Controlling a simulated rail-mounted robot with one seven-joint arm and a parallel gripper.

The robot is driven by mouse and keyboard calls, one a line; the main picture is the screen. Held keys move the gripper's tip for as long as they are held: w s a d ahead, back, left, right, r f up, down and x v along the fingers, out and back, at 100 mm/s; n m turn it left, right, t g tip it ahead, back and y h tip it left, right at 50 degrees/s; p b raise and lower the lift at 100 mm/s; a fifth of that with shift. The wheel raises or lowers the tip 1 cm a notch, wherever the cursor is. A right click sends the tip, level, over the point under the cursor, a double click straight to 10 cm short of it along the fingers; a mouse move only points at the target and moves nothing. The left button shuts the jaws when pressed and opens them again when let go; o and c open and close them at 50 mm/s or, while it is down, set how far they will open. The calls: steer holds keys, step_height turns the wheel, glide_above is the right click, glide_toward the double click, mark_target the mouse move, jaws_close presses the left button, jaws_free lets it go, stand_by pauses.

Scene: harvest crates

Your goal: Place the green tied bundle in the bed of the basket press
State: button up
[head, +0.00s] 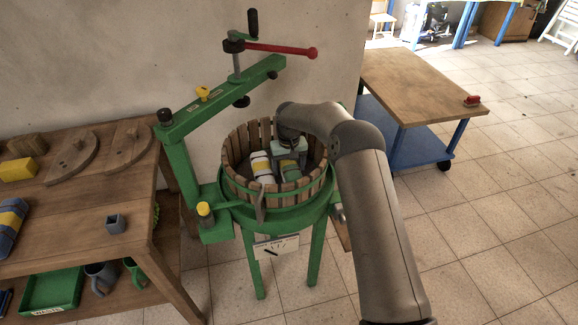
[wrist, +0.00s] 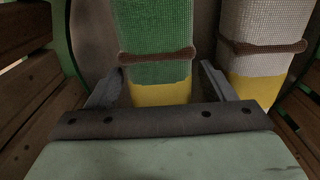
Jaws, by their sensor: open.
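The green tied bundle (wrist: 152,38) has a brown tie and a yellow end. It lies inside the basket press (head: 285,215), whose slatted wooden basket sits on a green frame. My gripper (head: 290,165) is down inside the basket. In the wrist view my gripper (wrist: 160,88) is open, with one finger on each side of the green bundle near its yellow end; I cannot tell if they touch it. A white bundle (wrist: 262,40) with a brown tie and yellow end lies to its right; a pale bundle (head: 262,166) shows in the basket in the head view. My arm and gripper hide part of the basket.
The green press beam (head: 225,98) and red handle (head: 280,49) stand above the basket. A trolley (head: 420,80) stands at right.

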mark_target(289, 163)
step_height(289, 163, up, 12)
steer(key=shift+r, duration=0.25)
steer(key=s+d+r+m, duration=0.1)
steer(key=s+d+r, duration=0.45)
steer(key=s, duration=0.45)
steer(key=s+d+r, duration=0.5)
steer(key=s+d, duration=0.1)
steer(key=s, duration=0.3)
steer(key=s+d+f+m, duration=0.1)
steer(key=s+d, duration=0.3)
steer(key=s, duration=0.8)
steer(key=s+d+f+m, duration=0.1)
steer(key=s+d+f, duration=0.2)
steer(key=s, duration=0.9)
steer(key=shift+s+d, duration=0.2)
steer(key=shift+d, duration=0.15)
step_height(289, 163, up, 3)
steer(key=shift+a+f+p, duration=0.1)
steer(key=shift+p, duration=1)
